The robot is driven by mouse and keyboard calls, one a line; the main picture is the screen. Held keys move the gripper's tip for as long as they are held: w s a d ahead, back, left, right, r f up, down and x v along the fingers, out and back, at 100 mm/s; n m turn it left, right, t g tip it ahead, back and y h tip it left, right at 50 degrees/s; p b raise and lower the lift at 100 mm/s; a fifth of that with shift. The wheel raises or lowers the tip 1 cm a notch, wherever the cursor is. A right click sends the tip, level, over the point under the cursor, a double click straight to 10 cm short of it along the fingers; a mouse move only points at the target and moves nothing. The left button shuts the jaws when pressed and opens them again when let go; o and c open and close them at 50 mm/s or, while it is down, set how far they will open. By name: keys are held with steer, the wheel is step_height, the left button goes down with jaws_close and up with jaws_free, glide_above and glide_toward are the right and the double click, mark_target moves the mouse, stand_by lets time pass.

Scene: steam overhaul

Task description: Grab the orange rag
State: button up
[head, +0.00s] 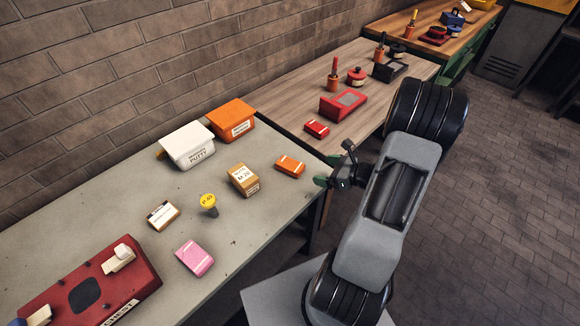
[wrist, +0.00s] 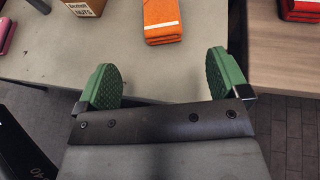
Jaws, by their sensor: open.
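The orange rag (head: 290,166) is a small folded cloth with a pale stripe, lying flat on the grey table near its right front edge. In the wrist view the orange rag (wrist: 162,20) lies beyond my open fingertips, roughly between their lines. My gripper (head: 335,181) is at the table's right edge, just to the right of the rag and apart from it. In the wrist view my gripper (wrist: 166,75) shows two green pads spread wide with nothing between them.
A cardboard nuts box (head: 243,179) stands left of the rag, with an orange tub (head: 232,119) and a white putty tub (head: 187,146) behind. A pink rag (head: 194,258) lies nearer the front. A red rag (head: 317,128) lies on the wooden table (head: 290,105) beyond.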

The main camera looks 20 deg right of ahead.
mark_target(294, 165)
steer(key=p+x, duration=0.1)
steer(key=x, duration=1.1)
steer(key=shift+w+f, duration=0.1)
steer(key=shift+f, duration=0.1)
steer(key=shift+c, duration=0.2)
steer(key=c, duration=1)
steer(key=shift+o, duration=0.2)
steer(key=shift+r, duration=0.1)
